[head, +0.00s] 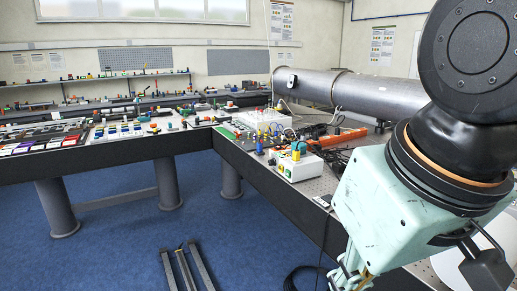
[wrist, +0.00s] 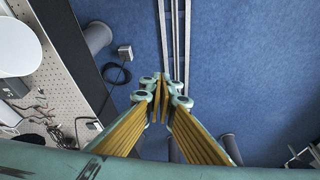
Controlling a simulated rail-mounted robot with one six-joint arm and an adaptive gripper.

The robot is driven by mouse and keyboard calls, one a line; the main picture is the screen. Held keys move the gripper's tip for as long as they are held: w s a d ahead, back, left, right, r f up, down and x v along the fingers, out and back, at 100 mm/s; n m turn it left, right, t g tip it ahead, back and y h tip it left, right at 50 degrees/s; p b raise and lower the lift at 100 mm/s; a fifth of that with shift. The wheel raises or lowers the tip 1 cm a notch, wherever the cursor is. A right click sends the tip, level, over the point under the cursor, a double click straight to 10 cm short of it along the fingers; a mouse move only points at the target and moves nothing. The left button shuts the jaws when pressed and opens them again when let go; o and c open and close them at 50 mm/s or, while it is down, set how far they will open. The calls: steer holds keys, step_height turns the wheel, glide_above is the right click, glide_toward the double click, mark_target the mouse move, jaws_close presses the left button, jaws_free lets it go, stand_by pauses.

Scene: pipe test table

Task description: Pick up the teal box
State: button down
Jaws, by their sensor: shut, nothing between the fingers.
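My gripper (wrist: 162,88) shows in the wrist view with its yellow-padded fingers drawn together at the tips, shut and empty. It points down over the blue floor, beside the table edge. In the head view my gripper (head: 352,276) is at the lower right, partly cut off by the frame's bottom, in front of the table. I cannot make out a clear teal box in either view. A small teal piece (head: 299,147) sits on top of a whitish instrument box (head: 298,165) on the right table; whether it is a box I cannot tell.
The perforated table (head: 262,175) carries a large grey pipe (head: 375,94), orange tools (head: 335,137) and cables. Metal rails (head: 182,270) lie on the floor. A white disc (wrist: 35,48) and loose wires are at the left in the wrist view. Open floor lies left of my gripper.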

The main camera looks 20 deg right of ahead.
steer(key=c, duration=3.5)
jaws_free()
steer(key=o, duration=2)
steer(key=shift+c, duration=0.2)
steer(key=shift+w, duration=0.1)
